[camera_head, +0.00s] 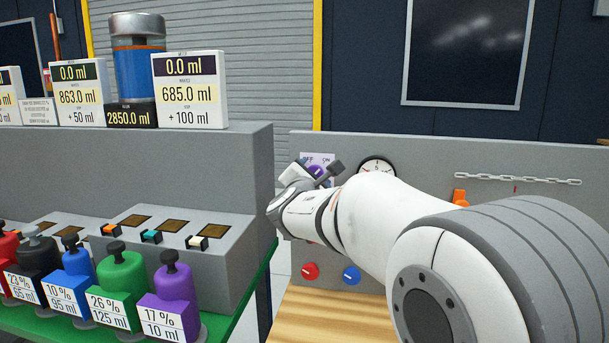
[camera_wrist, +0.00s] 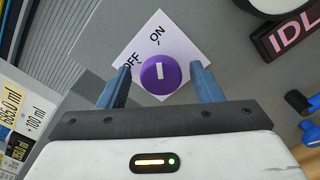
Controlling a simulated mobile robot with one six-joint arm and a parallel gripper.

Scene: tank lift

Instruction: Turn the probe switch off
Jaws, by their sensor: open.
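The probe switch is a round purple knob (camera_wrist: 160,74) with a white mark, on a white plate (camera_wrist: 178,42) labelled OFF and ON. In the wrist view the mark stands upright and points toward the ON label. The knob (camera_head: 316,171) also shows in the head view, partly hidden behind my gripper. My gripper (camera_wrist: 160,72) is open, one blue finger on each side of the knob. I see gaps between the fingers and the knob; the depth is hard to tell.
The grey panel (camera_head: 420,152) also carries a dial (camera_head: 377,165), a chain (camera_head: 518,179), a red knob (camera_head: 310,271) and a blue knob (camera_head: 351,275). A dark sign (camera_wrist: 292,34) is near the right finger. Bottles, including a purple one (camera_head: 172,290), stand on the left bench.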

